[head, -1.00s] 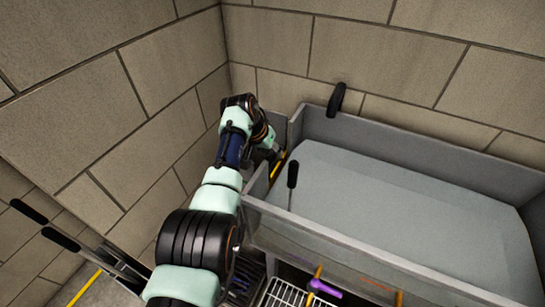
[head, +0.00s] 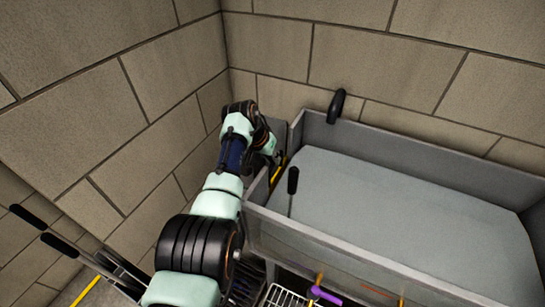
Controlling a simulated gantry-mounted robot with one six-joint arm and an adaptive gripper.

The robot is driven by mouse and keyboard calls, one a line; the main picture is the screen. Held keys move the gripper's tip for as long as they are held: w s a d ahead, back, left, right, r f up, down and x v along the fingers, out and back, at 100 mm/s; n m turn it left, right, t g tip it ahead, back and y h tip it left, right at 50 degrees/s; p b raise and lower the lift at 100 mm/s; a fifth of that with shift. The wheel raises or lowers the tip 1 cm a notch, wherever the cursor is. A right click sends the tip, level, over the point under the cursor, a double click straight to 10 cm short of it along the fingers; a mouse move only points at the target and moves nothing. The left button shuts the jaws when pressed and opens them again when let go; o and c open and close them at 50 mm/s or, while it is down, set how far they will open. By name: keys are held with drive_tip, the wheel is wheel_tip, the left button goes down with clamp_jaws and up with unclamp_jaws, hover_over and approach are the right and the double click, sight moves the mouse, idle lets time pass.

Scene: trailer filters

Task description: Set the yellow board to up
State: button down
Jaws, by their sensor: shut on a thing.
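The yellow board (head: 278,173) shows as a narrow yellow strip at the left end of the large grey trough (head: 385,230). Most of it is hidden by my arm and the trough wall. My gripper (head: 272,156) is at the far end of this strip, at the trough's left end, and is shut on the board. The fingertips are small and partly hidden, so the exact contact does not show.
Another black handle (head: 337,105) rises at the back wall. Two black-handled levers (head: 60,241) are at lower left. A purple handle (head: 325,295) and wire rack (head: 285,297) are below. Block walls close the back and left.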

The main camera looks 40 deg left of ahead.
wheel_tip(320, 180, up, 14)
drive_tip(key=p, duration=1.1)
drive_tip(key=c, duration=1.2)
unclamp_jaws()
drive_tip(key=shift+f, duration=0.25)
drive_tip(key=v, duration=1.2)
